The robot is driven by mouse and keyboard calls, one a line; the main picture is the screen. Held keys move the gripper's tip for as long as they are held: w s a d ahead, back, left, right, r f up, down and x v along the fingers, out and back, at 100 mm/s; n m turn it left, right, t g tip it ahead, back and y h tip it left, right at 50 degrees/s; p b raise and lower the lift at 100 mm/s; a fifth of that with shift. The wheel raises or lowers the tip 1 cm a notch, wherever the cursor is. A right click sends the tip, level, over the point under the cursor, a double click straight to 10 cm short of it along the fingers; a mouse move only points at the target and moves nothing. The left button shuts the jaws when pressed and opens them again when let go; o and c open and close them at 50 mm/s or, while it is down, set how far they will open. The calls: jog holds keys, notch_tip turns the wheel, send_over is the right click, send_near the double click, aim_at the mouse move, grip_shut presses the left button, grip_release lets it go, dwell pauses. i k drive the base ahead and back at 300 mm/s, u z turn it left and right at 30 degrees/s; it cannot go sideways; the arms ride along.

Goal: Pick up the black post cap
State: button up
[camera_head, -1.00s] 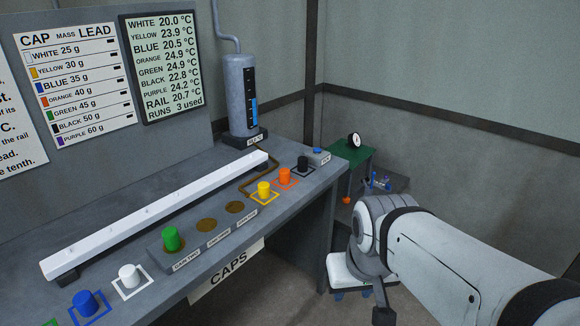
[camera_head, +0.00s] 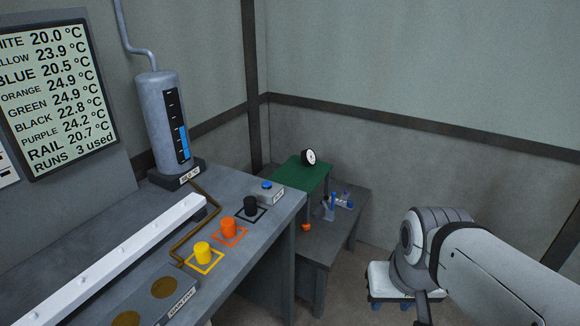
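The black post cap (camera_head: 251,206) stands upright in a dark square outline near the right end of the grey bench, beside the orange cap (camera_head: 228,226). My arm (camera_head: 480,265) is at the right of the picture, well apart from the black cap. Its lower end runs down out of the bottom edge, and the gripper fingers are not visible.
A yellow cap (camera_head: 202,252) stands nearer along the bench (camera_head: 120,225), with a white rail (camera_head: 120,262) behind. A box with a blue button (camera_head: 267,190) sits just beyond the black cap. A green-topped stand (camera_head: 303,173) and low table (camera_head: 345,228) lie beyond the bench end.

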aim_at(250, 205)
jog(key=z, duration=0.1)
jog(key=i, duration=1.3)
jog(key=u, duration=0.55)
jog(key=k, duration=0.8)
jog(key=u, duration=0.15)
jog(key=i, duration=0.9)
jog(key=z, duration=0.1)
